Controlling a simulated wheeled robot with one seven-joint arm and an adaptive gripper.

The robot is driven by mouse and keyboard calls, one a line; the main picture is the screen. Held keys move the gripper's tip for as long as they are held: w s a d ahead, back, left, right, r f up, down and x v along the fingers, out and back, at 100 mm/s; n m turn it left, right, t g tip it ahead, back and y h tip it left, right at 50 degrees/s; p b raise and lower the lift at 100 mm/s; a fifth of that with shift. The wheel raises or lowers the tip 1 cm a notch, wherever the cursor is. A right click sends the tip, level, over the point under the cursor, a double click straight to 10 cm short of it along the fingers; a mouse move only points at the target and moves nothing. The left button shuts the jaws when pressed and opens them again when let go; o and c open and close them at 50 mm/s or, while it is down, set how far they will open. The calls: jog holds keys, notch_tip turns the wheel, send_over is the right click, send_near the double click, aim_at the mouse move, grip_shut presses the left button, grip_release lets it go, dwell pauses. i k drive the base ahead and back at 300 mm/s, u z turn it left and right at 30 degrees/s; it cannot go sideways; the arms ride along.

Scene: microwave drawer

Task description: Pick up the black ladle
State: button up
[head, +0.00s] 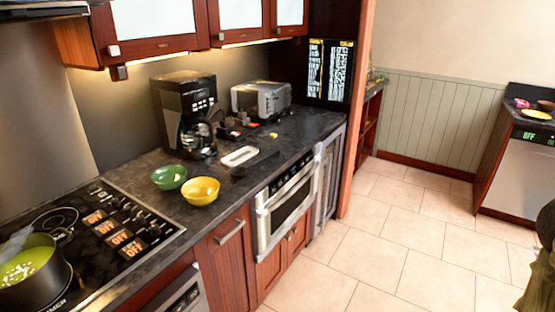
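A dark shape that looks like the black ladle (239,172) lies on the dark countertop (310,122), just right of the yellow bowl (201,191) and below the white dish (240,156). Its thin handle seems to run up and to the right, but it is hard to make out against the dark stone. My gripper is not in view.
A green bowl (169,177) sits left of the yellow one. A coffee maker (186,112) and a toaster (261,98) stand behind. The stove with a pot (35,275) is at left. A microwave drawer (287,204) is below the counter. The tiled floor (400,230) is mostly clear.

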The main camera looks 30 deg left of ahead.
aim_at(237, 172)
jog(key=u, duration=0.35)
jog(key=i, duration=0.9)
jog(key=u, duration=0.7)
